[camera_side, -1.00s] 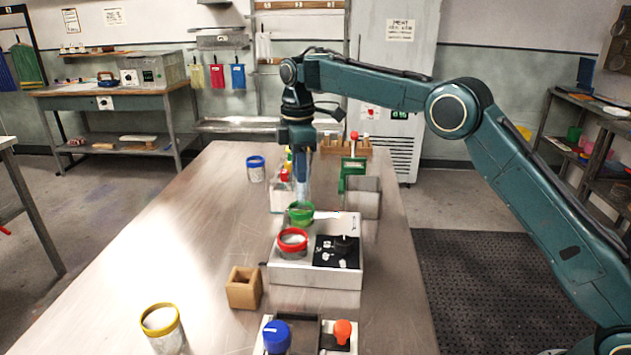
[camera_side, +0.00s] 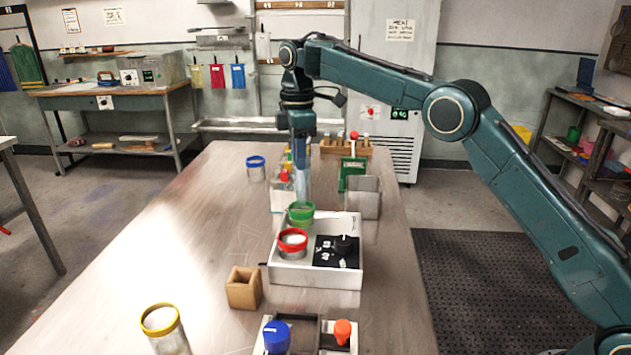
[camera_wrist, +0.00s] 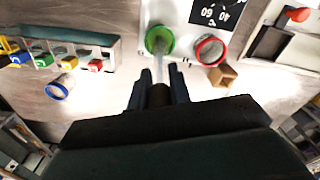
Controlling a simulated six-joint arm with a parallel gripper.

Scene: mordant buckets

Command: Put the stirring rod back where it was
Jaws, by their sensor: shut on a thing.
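My gripper (camera_side: 301,158) is shut on the pale, see-through stirring rod (camera_wrist: 159,65), which points down from between the fingers (camera_wrist: 158,84). In the wrist view the rod's far end overlaps the mouth of the green-rimmed bucket (camera_wrist: 160,38). I cannot tell whether the tip is inside it or above it. In the side view the green-rimmed bucket (camera_side: 300,218) stands right below my gripper, at the back of the white hotplate unit. A wooden block (camera_side: 243,289) with an open top stands on the table, left of the unit's front; the wrist view shows it too (camera_wrist: 222,76).
The red-rimmed bucket (camera_side: 292,246) is on the white unit (camera_side: 315,276) beside a black dial panel. A blue-rimmed bucket (camera_side: 256,171) and a yellow-rimmed bucket (camera_side: 165,330) stand apart. A rack of colored-cap bottles (camera_wrist: 95,55) is nearby.

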